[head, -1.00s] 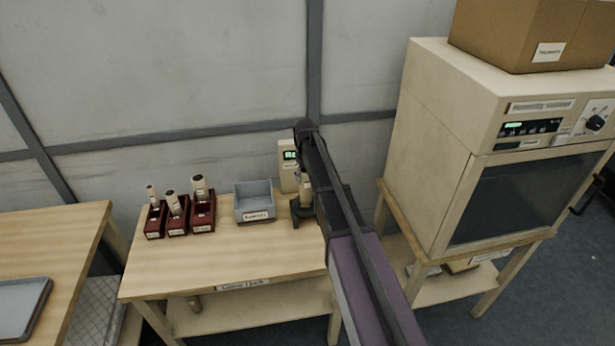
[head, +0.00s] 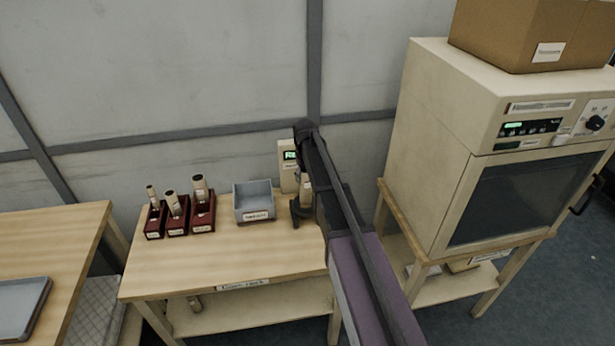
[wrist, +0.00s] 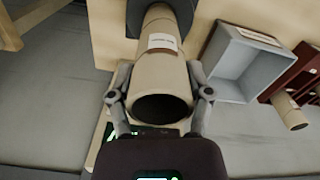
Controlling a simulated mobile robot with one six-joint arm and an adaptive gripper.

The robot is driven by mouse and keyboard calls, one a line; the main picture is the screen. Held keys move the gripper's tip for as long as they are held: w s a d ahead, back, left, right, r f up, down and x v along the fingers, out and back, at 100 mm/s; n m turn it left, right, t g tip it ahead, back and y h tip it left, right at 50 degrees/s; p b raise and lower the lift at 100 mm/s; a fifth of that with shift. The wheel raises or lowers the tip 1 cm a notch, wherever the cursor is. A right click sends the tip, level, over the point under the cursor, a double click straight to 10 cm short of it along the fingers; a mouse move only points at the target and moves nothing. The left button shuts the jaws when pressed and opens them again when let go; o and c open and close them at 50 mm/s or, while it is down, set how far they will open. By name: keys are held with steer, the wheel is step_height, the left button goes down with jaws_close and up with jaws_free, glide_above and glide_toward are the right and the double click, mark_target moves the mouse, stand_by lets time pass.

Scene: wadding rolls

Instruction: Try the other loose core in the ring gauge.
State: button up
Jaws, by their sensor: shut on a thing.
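My gripper (wrist: 160,98) is shut on a tan cardboard core (wrist: 166,70) with a white label. In the head view the core (head: 306,194) shows beside my arm, roughly upright. Its far end meets the dark ring gauge (wrist: 187,14) in the wrist view. The gauge (head: 299,211) stands near the bench's back right. I cannot tell how far the core sits inside the ring, as my arm and the core hide the contact.
A grey open bin (head: 255,214) stands left of the gauge. Several dark red holders (head: 203,222) with cores stand farther left. A box with a green display (head: 290,156) is behind the gauge. A large oven-like cabinet (head: 440,150) stands right. The bench front (head: 220,262) is clear.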

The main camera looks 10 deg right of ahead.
steer(key=shift+f+b, duration=0.65)
steer(key=shift+b, duration=0.15)
stand_by(1.9)
steer(key=shift+s, duration=0.1)
steer(key=shift+c, duration=0.7)
stand_by(0.4)
steer(key=o, duration=1)
steer(key=shift+f, duration=0.1)
steer(key=shift+o, duration=1.4)
